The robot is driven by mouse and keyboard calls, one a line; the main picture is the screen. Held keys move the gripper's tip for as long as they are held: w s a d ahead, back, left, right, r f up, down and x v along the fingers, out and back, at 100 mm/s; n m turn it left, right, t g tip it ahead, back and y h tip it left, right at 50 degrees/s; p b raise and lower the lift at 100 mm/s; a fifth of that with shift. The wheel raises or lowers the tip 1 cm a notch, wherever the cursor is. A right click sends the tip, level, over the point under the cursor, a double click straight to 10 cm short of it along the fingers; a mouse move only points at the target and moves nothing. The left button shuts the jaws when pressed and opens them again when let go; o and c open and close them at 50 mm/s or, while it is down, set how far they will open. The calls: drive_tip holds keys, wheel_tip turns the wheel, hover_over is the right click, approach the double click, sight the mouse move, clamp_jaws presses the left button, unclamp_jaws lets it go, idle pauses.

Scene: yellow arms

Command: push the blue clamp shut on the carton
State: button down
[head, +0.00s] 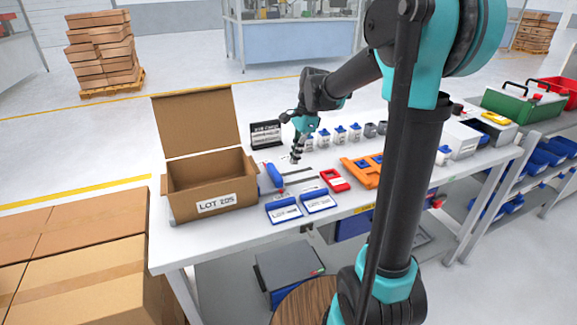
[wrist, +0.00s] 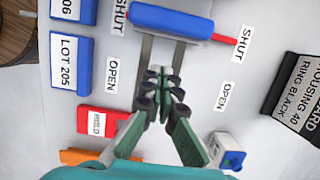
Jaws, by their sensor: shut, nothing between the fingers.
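The blue clamp (head: 272,176) stands beside the right wall of the open cardboard carton (head: 212,203), labelled LOT 205. In the wrist view the clamp is a long blue bar (wrist: 172,18) with a red tip, lying across grey rails between two SHUT labels (wrist: 245,44). Two OPEN labels (wrist: 226,96) lie further back along the rails. My gripper (head: 296,159) is shut and empty over the rails, to the right of the clamp. In the wrist view its fingertips (wrist: 161,74) are apart from the bar. I cannot tell whether the clamp touches the carton.
Two blue-edged plates (head: 284,212) lie at the table's front edge.

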drive_tip(key=v, duration=0.7)
drive_tip(key=shift+d, duration=0.2)
